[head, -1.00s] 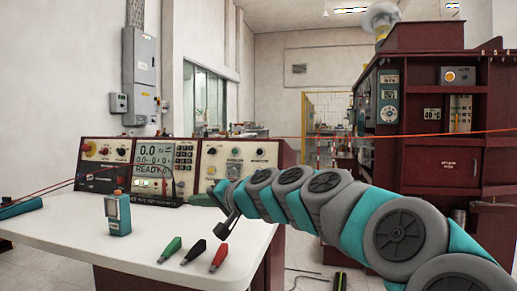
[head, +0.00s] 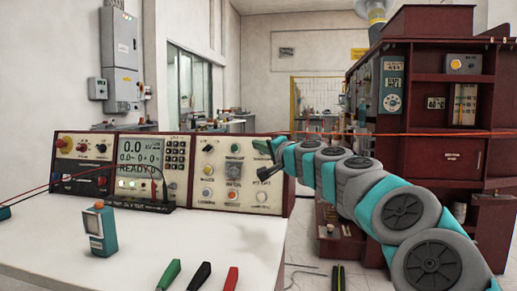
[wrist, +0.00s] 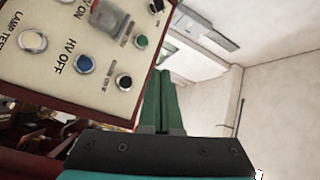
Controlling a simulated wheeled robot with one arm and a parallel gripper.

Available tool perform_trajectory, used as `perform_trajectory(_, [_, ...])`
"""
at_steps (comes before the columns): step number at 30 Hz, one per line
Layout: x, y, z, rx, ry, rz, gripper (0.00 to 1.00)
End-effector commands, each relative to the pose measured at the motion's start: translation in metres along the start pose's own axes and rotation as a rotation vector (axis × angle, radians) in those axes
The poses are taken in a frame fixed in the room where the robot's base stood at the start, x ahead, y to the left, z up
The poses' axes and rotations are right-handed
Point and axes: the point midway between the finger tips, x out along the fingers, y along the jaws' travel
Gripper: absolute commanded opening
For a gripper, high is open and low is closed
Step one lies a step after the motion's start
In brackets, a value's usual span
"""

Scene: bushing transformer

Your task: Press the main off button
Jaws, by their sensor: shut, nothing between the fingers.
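The control panel (head: 238,172) stands at the back of the white table. In the wrist view its cream face (wrist: 65,95) fills the upper left, tilted. A black button (wrist: 123,82) there sits beside a small label that seems to read OFF; I cannot read any other word on it. A green button (wrist: 141,41) is above it, and the HV OFF button (wrist: 84,64) is to its left. My gripper (head: 264,147) is at the panel's upper right in the head view. Its green fingers (wrist: 163,72) are shut and empty, right of the black button and apart from it in the picture.
A handheld teal device (head: 100,230) stands on the table (head: 150,268). Green, black and red probes (head: 200,276) lie at its front edge. A dark red cabinet (head: 425,150) stands at right. A red cable (head: 440,134) crosses the view.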

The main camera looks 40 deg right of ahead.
Motion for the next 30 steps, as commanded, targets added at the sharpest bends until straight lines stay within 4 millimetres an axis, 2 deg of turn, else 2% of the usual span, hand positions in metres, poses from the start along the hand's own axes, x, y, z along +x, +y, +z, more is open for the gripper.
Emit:
perform_trajectory(14, [0.005, 0.004, -0.002, 0.001, -0.003, 0.000, 0.00])
perform_trajectory(30, [0.050, 0.036, -0.034, 0.001, -0.003, 0.001, 0.00])
